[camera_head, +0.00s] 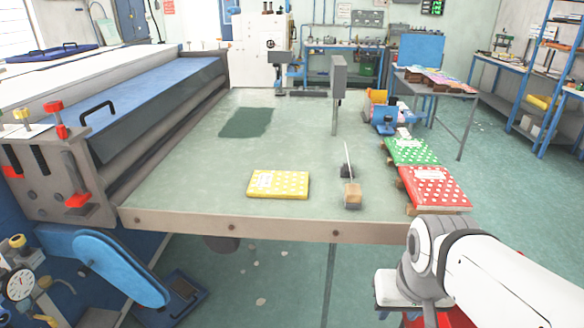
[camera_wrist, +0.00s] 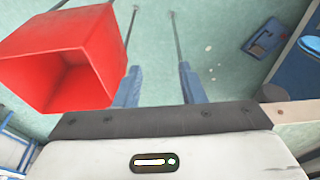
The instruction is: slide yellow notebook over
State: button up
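The yellow notebook (camera_head: 279,184) with pale dots and a light label lies flat near the front edge of the worktable (camera_head: 215,200), left of a small wooden block. My gripper (camera_wrist: 154,14) shows in the wrist view as two blue fingers with thin dark rods, apart, with nothing between them. It points down over the floor. In the head view my arm reaches in from the lower right, beyond the table's front edge, and the fingers cannot be made out. The notebook is not in the wrist view.
A green notebook (camera_head: 413,152) and a red notebook (camera_head: 434,187) lie along the table's right edge. A red bin (camera_wrist: 62,62) stands below. A dark green patch (camera_head: 246,122) lies farther back.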

aim_at(266, 184)
jog(key=k, duration=1.3)
jog(key=u, duration=0.5)
jog(key=i, duration=2.55)
jog(key=z, duration=0.85)
jog(key=k, duration=0.65)
jog(key=z, duration=0.3)
jog(key=i, duration=0.7)
jog(key=u, duration=0.05)
